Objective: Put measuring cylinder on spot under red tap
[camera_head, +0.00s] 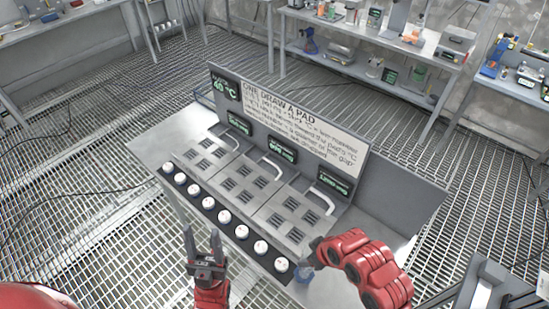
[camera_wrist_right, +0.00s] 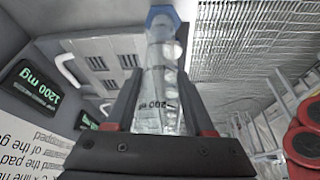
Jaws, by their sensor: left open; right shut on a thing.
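The measuring cylinder (camera_wrist_right: 158,85) is clear with dark markings and a blue base (camera_wrist_right: 160,14). In the right wrist view it lies between the fingers of my right gripper (camera_wrist_right: 160,100), which is shut on it. In the head view a small bluish part of the cylinder (camera_head: 303,273) shows below my right wrist, by the front right corner of the bench; the rest is hidden. My left gripper (camera_head: 203,241) is open and empty in front of the bench, fingers pointing up the picture. No red tap or marked spot can be made out.
A grey bench (camera_head: 375,220) holds slotted metal pads (camera_head: 243,184), curved pale handles, dark displays and a lettered panel (camera_head: 300,125). Several white round items (camera_head: 209,203) line its front strip. Shelves (camera_head: 375,45) with lab goods stand behind. Grating floor is open at left.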

